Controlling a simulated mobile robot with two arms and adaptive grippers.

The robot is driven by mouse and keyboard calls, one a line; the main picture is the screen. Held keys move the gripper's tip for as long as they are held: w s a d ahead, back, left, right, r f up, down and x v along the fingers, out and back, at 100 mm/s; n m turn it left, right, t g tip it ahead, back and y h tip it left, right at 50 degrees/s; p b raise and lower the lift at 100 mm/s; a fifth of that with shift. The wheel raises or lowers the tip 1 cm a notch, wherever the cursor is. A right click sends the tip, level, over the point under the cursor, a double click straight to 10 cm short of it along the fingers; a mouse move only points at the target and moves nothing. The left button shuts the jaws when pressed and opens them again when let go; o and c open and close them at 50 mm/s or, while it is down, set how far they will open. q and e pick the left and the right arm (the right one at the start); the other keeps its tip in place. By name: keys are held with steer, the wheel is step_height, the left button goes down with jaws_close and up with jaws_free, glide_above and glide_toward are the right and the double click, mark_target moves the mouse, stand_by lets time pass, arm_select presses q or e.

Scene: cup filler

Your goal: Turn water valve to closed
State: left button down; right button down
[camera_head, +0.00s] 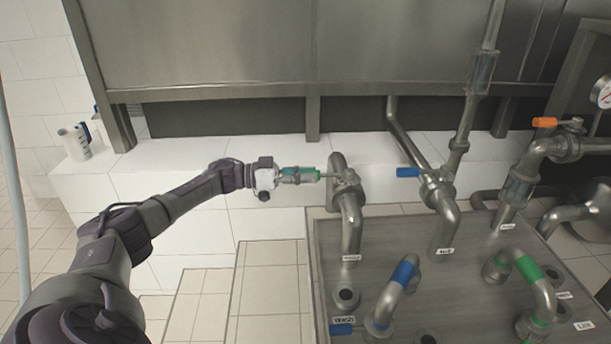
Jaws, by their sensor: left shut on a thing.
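My left arm comes in from the lower left, and its gripper (296,174) is shut on a green-handled valve (325,175) on the leftmost steel pipe. The green handle lies about level, pointing left from the pipe toward my gripper; the fingers cover part of it. A blue-handled valve (408,172) sits on the middle pipe, its handle pointing left. An orange-handled valve (545,122) sits on the right pipe, its handle also pointing left. The small labels under the pipes are too blurred to read, so I cannot tell which valve is water. My right gripper is not in view.
A steel panel (330,235) with several open pipe stubs carries a blue-banded bent pipe (403,273) and a green-banded one (530,268). A pressure gauge (602,92) is at the right edge. White jugs (74,141) stand on the tiled ledge at left. Tiled floor left of the panel is clear.

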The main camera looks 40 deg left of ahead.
arm_select(q)
steer(key=c, duration=0.9)
jaws_free()
steer(key=shift+w, duration=0.1)
steer(key=shift+a, duration=0.1)
steer(key=v, duration=1.2)
